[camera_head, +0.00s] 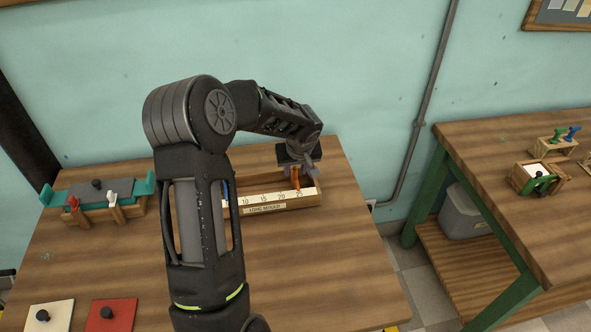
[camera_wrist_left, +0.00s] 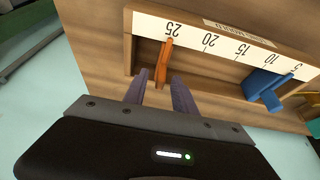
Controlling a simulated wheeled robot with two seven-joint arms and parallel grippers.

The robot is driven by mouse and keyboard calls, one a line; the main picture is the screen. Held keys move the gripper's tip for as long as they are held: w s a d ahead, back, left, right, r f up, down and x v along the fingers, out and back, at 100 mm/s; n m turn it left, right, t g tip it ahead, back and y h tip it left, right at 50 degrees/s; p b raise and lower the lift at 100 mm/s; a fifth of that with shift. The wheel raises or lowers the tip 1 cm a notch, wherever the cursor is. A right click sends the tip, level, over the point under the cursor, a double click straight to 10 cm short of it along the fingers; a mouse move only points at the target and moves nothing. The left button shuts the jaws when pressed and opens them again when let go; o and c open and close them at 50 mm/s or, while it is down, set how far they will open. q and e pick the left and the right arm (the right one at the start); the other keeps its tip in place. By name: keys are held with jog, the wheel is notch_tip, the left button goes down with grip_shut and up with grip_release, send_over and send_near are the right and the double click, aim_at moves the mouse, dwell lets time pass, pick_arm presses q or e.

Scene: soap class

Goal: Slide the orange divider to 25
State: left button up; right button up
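The long wooden mold (camera_head: 262,208) lies on the table with a white number scale along its front. The orange divider (camera_head: 296,176) stands at its right end, by the 25 mark. In the left wrist view the tip of the orange divider (camera_wrist_left: 164,60) sits at or very near the 25. My left gripper (camera_head: 300,164) is above that end of the mold. In the wrist view its two fingers (camera_wrist_left: 160,92) are apart, one on each side of the divider's near end, with gaps visible. My right gripper is out of view.
A blue divider (camera_wrist_left: 265,85) sits between 5 and 10 in the mold. A teal and grey wooden fixture (camera_head: 100,200) stands left. White (camera_head: 52,316) and red (camera_head: 118,312) knobbed plates lie at the front. A second table (camera_head: 500,150) is right.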

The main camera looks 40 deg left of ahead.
aim_at(298, 185)
pick_arm(q)
jog(key=b+v, duration=0.1)
jog(key=v, duration=0.6)
jog(key=shift+d, duration=0.1)
dwell(0.4)
